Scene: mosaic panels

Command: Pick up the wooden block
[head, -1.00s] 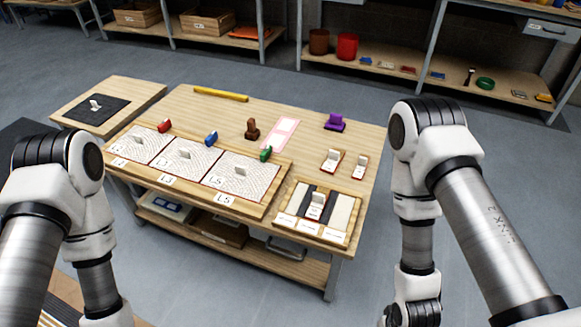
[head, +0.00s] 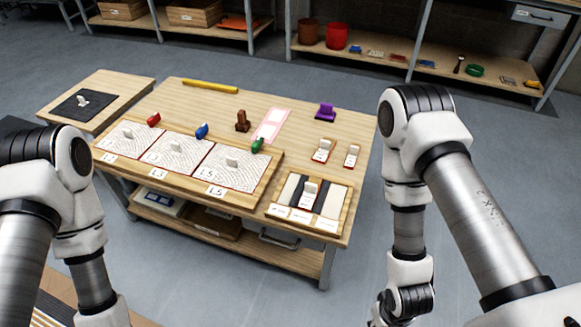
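A brown wooden-looking block (head: 242,121) with an upright part stands on the table (head: 190,98), left of a pink-and-white sheet (head: 271,125). It is the likeliest wooden block; its details are small. A purple piece (head: 325,112) of similar shape stands to its right. Red (head: 153,120), blue (head: 201,132) and green (head: 257,146) small pieces stand along the back edge of the panel tray. Both my arms hang at the sides of the view, clear of the table top. Neither gripper shows; both are below the frame.
The panel tray (head: 266,196) holds three patterned panels with pale upright tabs. A smaller tray (head: 342,214) with strips lies at front right. Two small tabbed pieces (head: 322,151) lie behind it. A yellow bar (head: 210,86) lies at the back. A side table (head: 115,84) stands left.

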